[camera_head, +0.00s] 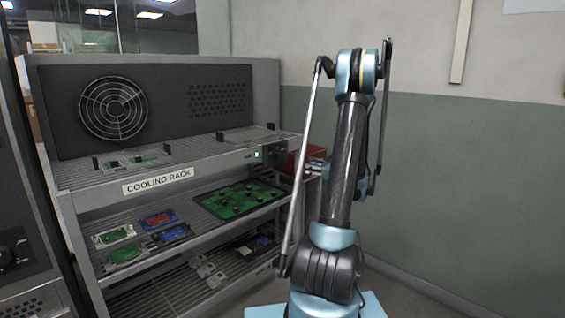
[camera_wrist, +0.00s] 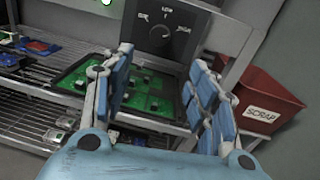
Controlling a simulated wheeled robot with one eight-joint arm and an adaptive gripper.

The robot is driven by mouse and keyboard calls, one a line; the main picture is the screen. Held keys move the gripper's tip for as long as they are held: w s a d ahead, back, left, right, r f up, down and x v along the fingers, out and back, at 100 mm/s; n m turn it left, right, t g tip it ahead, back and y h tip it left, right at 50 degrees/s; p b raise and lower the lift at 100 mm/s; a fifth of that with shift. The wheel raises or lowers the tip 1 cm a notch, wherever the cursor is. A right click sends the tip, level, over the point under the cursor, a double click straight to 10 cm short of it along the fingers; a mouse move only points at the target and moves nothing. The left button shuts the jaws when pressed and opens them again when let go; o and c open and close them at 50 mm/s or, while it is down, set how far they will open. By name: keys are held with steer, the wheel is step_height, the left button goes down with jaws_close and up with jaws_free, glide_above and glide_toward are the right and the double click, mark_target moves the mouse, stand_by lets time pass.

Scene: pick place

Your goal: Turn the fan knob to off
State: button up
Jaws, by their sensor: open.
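The fan knob (camera_wrist: 161,32) is a small dark round knob on a dark panel (camera_wrist: 185,47), at the top middle of the wrist view. Small labels surround it; the top one reads LOW, and I cannot tell where the knob points. My gripper (camera_wrist: 163,88) is open and empty, with blue-padded fingers either side of the view; the knob appears beyond them and apart from them. The round fan grille (camera_head: 113,108) is on the rack's back panel.
The cooling rack (camera_head: 157,181) has wire shelves with several circuit boards and a large green board (camera_head: 238,199). A red SCRAP bin (camera_wrist: 258,104) stands right of the knob panel, close to my right finger. A green light (camera_head: 257,154) is lit on the rack's end.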

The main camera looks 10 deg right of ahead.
mark_target(281, 158)
steer(key=x, duration=1.5)
steer(key=shift+w+a, duration=0.25)
steer(key=shift+a, duration=0.05)
steer(key=c, duration=1.1)
